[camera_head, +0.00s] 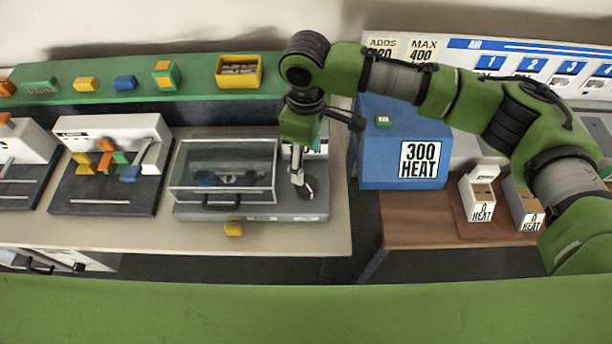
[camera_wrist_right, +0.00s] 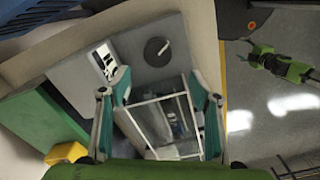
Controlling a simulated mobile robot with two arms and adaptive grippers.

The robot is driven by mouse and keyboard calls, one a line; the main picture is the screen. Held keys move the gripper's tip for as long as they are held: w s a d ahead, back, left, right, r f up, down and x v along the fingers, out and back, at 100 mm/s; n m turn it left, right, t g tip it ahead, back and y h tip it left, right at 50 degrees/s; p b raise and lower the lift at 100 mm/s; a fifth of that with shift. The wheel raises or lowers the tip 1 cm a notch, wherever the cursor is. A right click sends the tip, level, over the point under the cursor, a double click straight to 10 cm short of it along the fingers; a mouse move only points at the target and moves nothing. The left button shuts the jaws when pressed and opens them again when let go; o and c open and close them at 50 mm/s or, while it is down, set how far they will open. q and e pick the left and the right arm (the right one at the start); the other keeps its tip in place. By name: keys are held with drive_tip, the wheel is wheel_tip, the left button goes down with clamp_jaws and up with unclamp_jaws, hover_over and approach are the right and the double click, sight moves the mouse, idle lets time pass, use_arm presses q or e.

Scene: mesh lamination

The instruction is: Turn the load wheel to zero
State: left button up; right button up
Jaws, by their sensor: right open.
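The load wheel, a dark round knob with a pale pointer mark (camera_wrist_right: 157,52), sits on the grey top of a machine in the right wrist view. In the head view its dark edge (camera_head: 307,188) shows at the right end of the machine, partly hidden by my right gripper. My right gripper (camera_head: 301,182) points down over this end. In the wrist view its two teal-lined fingers (camera_wrist_right: 160,80) are spread, empty, and framed below the wheel. I cannot read the wheel's setting. A green and black arm end (camera_wrist_right: 264,57), apparently my left, shows over the floor; its jaws are unclear.
A clear-lidded box (camera_head: 222,170) with a dark handle fills the machine's left part. A white label plate (camera_wrist_right: 104,60) is beside the wheel. A green shelf (camera_head: 200,90) runs behind. A blue 300 HEAT box (camera_head: 385,160) stands right, across a gap.

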sight(306, 184)
wheel_tip(306, 184, down, 4)
drive_tip(key=shift+r+p, duration=0.1)
drive_tip(key=shift+p, duration=0.3)
drive_tip(key=shift+w+f, duration=0.2)
drive_tip(key=shift+f, duration=0.9)
wheel_tip(306, 184, down, 4)
drive_tip(key=shift+p, duration=0.5)
drive_tip(key=shift+f, duration=0.6)
use_arm(q)
drive_tip(key=shift+s+r, duration=0.15)
drive_tip(key=shift+r, duration=0.4)
drive_tip(key=shift+s+r, duration=0.15)
drive_tip(key=shift+r, duration=0.4)
use_arm(e)
drive_tip(key=c, duration=1.1)
